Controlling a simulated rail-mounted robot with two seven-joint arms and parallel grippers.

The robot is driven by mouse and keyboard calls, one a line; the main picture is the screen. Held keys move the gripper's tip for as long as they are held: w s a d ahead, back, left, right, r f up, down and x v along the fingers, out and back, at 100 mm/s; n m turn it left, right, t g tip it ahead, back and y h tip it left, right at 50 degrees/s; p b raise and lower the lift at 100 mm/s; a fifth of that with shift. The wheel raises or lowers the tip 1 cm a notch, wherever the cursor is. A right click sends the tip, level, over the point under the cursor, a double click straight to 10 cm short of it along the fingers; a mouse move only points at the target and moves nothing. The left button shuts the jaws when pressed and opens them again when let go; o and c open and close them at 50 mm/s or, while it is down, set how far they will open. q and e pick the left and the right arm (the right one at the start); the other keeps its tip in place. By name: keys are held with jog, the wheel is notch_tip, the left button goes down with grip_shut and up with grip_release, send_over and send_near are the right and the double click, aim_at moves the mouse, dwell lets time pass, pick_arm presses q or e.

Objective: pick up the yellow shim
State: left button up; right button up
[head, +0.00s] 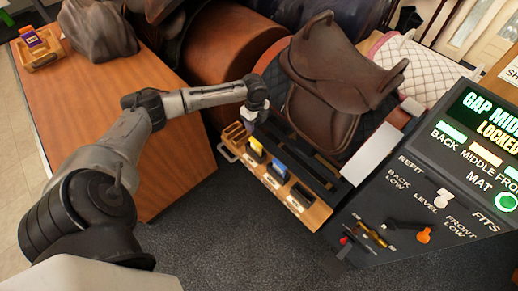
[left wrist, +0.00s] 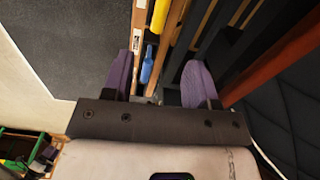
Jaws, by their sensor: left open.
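The yellow shim (head: 256,145) stands in the first slot of a small wooden rack (head: 316,217) in the head view. In the left wrist view the yellow shim (left wrist: 159,15) shows at the top edge, partly cut off. My left gripper (head: 251,115) hangs close behind the rack, near its yellow-shim end. In the left wrist view the purple fingers of my left gripper (left wrist: 160,75) are wide apart, with no shim held. The blue shim (left wrist: 147,65) appears between or beyond the fingers there. My right gripper does not show.
The blue shim (head: 279,168) sits beside the yellow one. A brown saddle (head: 340,75) stands behind the rack. A dark control panel (head: 430,200) with a lit screen is at the right. A wooden table (head: 110,110) is at the left.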

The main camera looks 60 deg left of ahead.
pick_arm(q)
jog(key=b, duration=0.2)
send_over(256, 142)
jog(key=shift+m, duration=0.3)
notch_tip(256, 142, down, 8)
jog(key=shift+a+r, duration=0.15)
jog(key=shift+f, duration=0.45)
jog(key=shift+f+b, duration=1.05)
jog(key=shift+f, duration=1.55)
jog(key=c, duration=0.6)
grip_shut()
